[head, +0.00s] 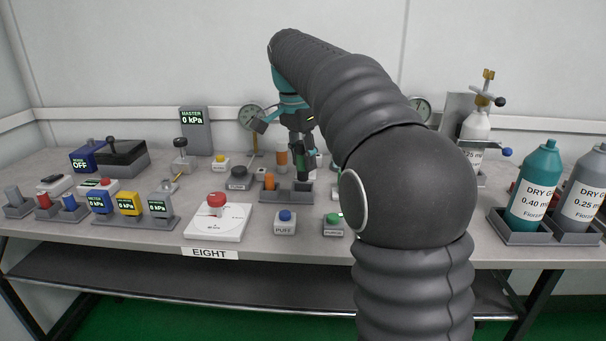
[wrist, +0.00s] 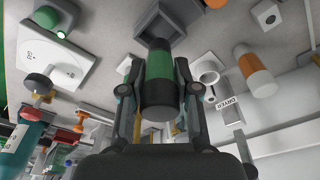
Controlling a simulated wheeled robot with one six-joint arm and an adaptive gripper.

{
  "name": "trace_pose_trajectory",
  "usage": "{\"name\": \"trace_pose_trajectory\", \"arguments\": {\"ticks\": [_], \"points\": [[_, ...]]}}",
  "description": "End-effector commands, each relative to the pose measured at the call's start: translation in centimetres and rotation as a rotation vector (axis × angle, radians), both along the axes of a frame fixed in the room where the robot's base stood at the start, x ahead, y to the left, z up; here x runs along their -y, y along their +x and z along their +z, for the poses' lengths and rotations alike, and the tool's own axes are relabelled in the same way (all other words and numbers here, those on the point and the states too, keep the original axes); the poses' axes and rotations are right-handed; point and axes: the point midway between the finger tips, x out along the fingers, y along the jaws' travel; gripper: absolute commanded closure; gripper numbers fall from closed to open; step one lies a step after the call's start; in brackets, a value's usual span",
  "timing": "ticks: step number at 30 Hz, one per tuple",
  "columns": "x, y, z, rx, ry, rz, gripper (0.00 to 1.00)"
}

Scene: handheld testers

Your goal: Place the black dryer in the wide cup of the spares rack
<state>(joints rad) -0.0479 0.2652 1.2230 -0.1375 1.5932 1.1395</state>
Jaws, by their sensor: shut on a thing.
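My gripper (head: 302,158) is shut on the black dryer, a dark cylinder with a green band that shows clearly in the wrist view (wrist: 159,68). The fingers (wrist: 155,85) grip it from both sides. The spares rack (head: 283,197) seems to be the low grey holder below my gripper in the head view, with an orange piece (head: 269,182) in its left part. In the wrist view, a grey square cup (wrist: 184,18) with a dark hollow lies just beyond the dryer's far end. The dryer overlaps the cup's edge there, and I cannot tell whether its end is inside.
A white plate with a red button (head: 217,203), a blue button box (head: 285,222) and a green button box (head: 333,225) stand in front. Gas bottles (head: 537,185) stand at right.

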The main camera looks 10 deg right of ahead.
Motion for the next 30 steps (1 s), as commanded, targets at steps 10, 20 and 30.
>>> {"name": "trace_pose_trajectory", "arguments": {"ticks": [10, 20, 30], "points": [[-0.1, 0.0, -3.8, -0.003, 0.0, 0.0, 1.0], [0.0, 0.0, -4.1, -0.001, 0.0, -0.001, 1.0], [0.0, 0.0, -4.3, -0.001, 0.0, -0.001, 0.44]]}}
